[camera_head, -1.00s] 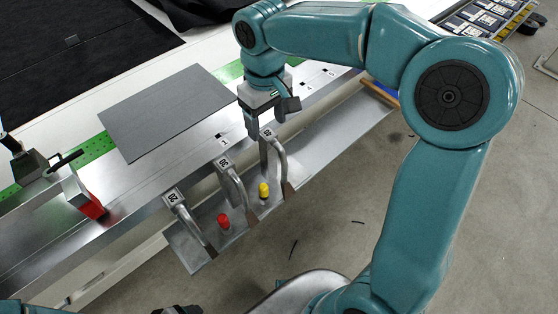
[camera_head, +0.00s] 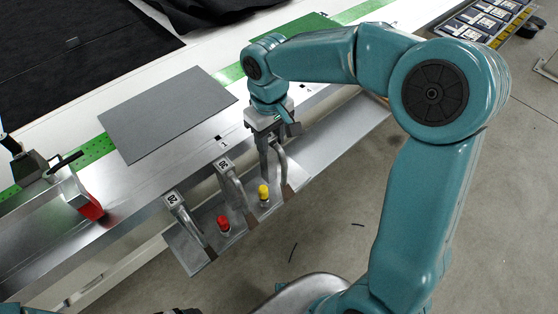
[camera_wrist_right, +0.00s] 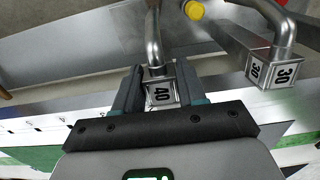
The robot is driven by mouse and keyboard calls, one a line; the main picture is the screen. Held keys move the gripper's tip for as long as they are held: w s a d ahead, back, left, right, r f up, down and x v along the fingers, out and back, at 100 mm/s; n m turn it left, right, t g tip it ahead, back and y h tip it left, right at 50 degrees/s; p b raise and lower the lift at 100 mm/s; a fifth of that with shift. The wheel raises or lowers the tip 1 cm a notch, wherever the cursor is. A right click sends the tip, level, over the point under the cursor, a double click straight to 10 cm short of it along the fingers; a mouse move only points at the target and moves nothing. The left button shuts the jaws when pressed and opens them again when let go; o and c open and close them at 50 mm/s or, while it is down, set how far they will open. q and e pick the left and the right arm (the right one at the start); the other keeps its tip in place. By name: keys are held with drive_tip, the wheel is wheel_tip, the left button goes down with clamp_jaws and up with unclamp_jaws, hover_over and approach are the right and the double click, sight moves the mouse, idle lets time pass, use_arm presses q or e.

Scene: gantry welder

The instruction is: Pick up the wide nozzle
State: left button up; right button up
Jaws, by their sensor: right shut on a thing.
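The nozzle marked 40 (camera_wrist_right: 160,92), a bent metal tube with a square block end, is between the fingers of my right gripper (camera_wrist_right: 158,88) in the right wrist view. The fingers are shut on its block. In the head view my right gripper (camera_head: 268,150) hides the block, and the nozzle's tube (camera_head: 284,170) shows beside it, still at the rack. The nozzle marked 30 (camera_head: 224,165) and the one marked 20 (camera_head: 172,199) stand to its left. The 30 block also shows in the right wrist view (camera_wrist_right: 272,72). No width is written on them. My left gripper is not in view.
The metal rack shelf (camera_head: 325,140) carries a yellow knob (camera_head: 263,192) and a red knob (camera_head: 223,223) among the tubes. A grey sheet (camera_head: 165,115) lies on the bench behind. A red-tipped clamp (camera_head: 90,207) stands left. Open floor lies in front.

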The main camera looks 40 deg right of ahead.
use_arm(q)
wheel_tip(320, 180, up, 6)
drive_tip(key=p, duration=0.5)
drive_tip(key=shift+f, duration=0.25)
use_arm(e)
wheel_tip(320, 180, up, 22)
drive_tip(key=shift+r, duration=0.1)
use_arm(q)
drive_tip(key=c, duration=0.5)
